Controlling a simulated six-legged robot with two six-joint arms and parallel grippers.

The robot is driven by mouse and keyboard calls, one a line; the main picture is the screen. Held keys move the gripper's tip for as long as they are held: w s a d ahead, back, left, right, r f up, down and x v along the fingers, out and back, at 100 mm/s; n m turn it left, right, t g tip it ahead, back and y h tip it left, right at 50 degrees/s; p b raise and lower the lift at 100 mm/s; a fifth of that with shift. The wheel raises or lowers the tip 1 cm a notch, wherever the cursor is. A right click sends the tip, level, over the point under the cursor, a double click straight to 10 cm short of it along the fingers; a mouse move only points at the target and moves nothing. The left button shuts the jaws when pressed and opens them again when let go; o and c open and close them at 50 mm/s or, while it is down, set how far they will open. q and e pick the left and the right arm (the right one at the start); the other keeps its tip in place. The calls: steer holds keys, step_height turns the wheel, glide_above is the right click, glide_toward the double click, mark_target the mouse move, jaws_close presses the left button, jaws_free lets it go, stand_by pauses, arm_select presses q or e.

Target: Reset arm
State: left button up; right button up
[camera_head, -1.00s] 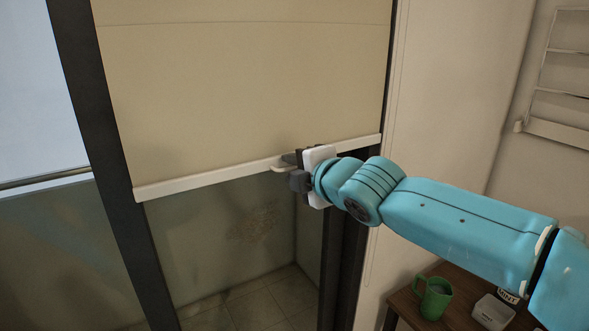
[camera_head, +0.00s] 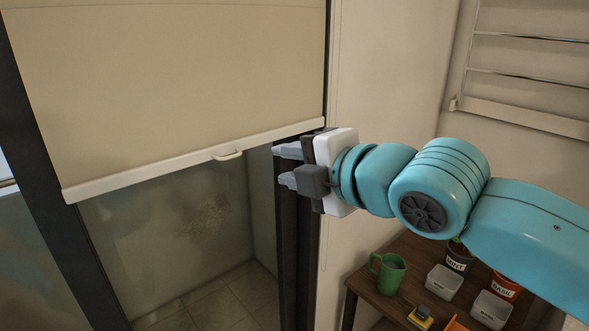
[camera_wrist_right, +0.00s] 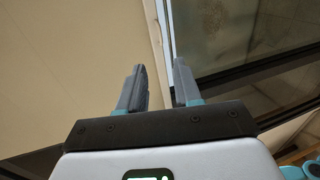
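My right gripper (camera_head: 286,166) is open and empty in the head view, with its fingers pointing left. It is to the right of the blind's pull handle (camera_head: 228,155) and apart from it. The right wrist view shows the two grey fingers (camera_wrist_right: 157,88) spread with nothing between them. The beige roller blind (camera_head: 180,75) hangs partway down over the glass, with a white bottom bar (camera_head: 130,176). My left gripper is not in view.
A wooden table (camera_head: 392,287) stands at the lower right, under my right arm. It holds a green mug (camera_head: 388,273), white square containers (camera_head: 443,281) and labelled pots (camera_head: 459,258). A white slatted rack (camera_head: 525,75) is on the right wall.

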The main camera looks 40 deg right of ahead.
steer(key=shift+s+r, duration=0.1)
steer(key=shift+s, duration=0.15)
steer(key=shift+w, duration=0.1)
steer(key=w+a+f+m+g+y, duration=0.1)
steer(key=w+a+f+m+g, duration=0.15)
steer(key=f, duration=0.85)
steer(key=w+a+f+m+g+y, duration=0.1)
steer(key=w+a+f+m+g, duration=0.2)
steer(key=f, duration=0.8)
steer(key=w+a+f+m+g, duration=0.1)
steer(key=w+a+f+m, duration=0.2)
steer(key=f, duration=0.8)
steer(key=s+a+f+m+g, duration=0.2)
steer(key=s+f+m, duration=0.15)
steer(key=f, duration=0.65)
steer(key=s+a+f+m+g, duration=0.25)
steer(key=s+f, duration=0.25)
steer(key=f, duration=0.4)
steer(key=s+a+f+m+g+y+b, duration=0.1)
steer(key=s+f+m+g, duration=0.2)
steer(key=s+f, duration=0.9)
steer(key=s+m, duration=0.1)
steer(key=m, duration=0.2)
steer(key=shift+s+a+f+m+g, duration=0.15)
steer(key=shift+s+a+m+g, duration=0.1)
steer(key=shift+m+g, duration=0.1)
